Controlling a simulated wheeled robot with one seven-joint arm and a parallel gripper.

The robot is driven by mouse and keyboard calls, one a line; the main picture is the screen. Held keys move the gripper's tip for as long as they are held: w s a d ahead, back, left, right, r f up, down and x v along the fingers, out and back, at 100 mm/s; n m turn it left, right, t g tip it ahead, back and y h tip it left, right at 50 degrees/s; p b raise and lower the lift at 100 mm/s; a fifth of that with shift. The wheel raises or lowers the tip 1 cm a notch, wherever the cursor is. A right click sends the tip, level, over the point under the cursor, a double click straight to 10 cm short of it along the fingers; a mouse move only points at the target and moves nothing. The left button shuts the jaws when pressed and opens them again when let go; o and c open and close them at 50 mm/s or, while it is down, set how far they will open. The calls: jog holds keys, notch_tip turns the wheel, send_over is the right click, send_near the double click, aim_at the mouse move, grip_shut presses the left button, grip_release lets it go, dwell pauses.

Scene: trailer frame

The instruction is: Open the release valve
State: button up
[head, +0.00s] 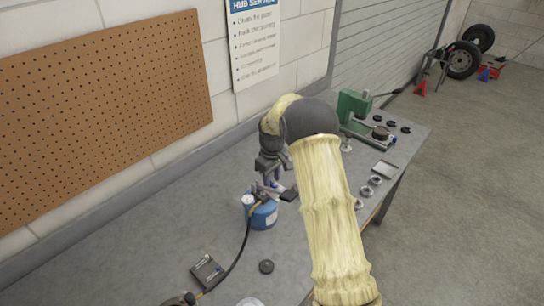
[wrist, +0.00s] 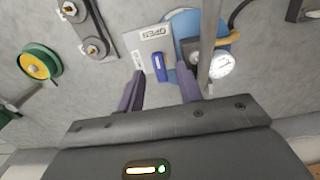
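The release valve shows in the wrist view as a small blue lever (wrist: 158,67) on a light plate (wrist: 150,42) marked "OPEN". The plate sits beside a blue tank (wrist: 184,22), with a round white pressure gauge (wrist: 222,64) to its right. In the head view the blue tank (head: 263,215) stands on the bench, and my gripper (head: 275,188) is just above it. In the wrist view my gripper (wrist: 161,88) is open, its two purple fingers apart on either side of the lever's line. I cannot tell if either finger touches the lever.
A dark hose (head: 242,245) runs from the tank along the bench (head: 150,235). A plate with bolts (head: 206,272) and a black disc (head: 266,267) lie in front. A green press (head: 353,108) and several rings stand farther right. A pegboard wall (head: 100,110) is behind.

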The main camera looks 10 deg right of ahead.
aim_at(272, 183)
notch_tip(272, 183, up, 16)
jog(key=b, duration=0.2)
jog(key=shift+r, duration=0.25)
jog(key=s+f+m+t, duration=0.1)
jog(key=s+f+m, duration=0.2)
jog(key=s, duration=1.1)
jog(key=s+d+f+m+t, duration=0.1)
jog(key=s+f+m, duration=0.3)
jog(key=s, duration=1.1)
jog(key=shift+s+f+t, duration=0.3)
jog(key=shift+f, duration=0.25)
